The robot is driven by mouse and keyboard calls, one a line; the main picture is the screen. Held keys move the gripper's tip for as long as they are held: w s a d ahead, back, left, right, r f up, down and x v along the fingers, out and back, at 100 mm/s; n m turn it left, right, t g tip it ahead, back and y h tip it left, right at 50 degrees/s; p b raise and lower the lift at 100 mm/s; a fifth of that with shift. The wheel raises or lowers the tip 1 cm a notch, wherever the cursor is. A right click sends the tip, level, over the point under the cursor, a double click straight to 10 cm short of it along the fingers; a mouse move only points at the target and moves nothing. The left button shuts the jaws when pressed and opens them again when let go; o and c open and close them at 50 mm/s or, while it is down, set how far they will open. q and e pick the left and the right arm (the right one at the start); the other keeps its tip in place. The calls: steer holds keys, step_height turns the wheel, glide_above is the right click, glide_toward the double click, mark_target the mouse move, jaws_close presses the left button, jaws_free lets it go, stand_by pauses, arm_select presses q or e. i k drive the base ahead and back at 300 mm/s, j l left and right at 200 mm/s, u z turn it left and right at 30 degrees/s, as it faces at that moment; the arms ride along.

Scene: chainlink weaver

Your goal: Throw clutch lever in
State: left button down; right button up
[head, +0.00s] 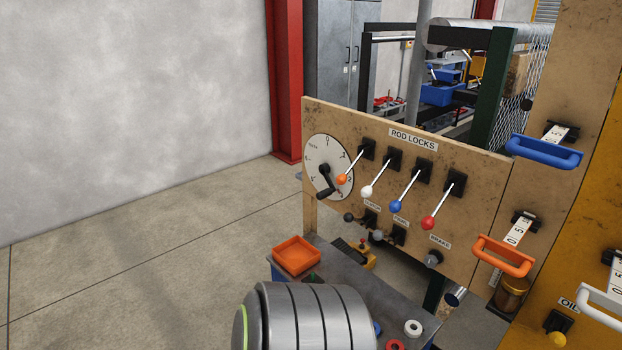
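The clutch lever (350,217) is a short lever with a dark round knob, low on the left of the wooden ROD LOCKS panel (480,215). It sticks out to the left from a black mount (370,217) beneath a small label that looks like CLUTCH. A similar lever with a grey knob (377,236) sits just right of it, and a knob (433,258) is under the BRAKE label. Neither of my grippers is in view, and nothing touches the clutch lever.
Several rod-lock levers with orange, white, blue and red knobs (428,222) hang above. A dial with a crank (326,184) is at left. Below are a grey bench (385,300) and an orange tray (296,255). A grey ribbed cylinder hides part of the bench. The left floor is clear.

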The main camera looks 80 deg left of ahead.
mark_target(348, 216)
steer(key=u, duration=2.35)
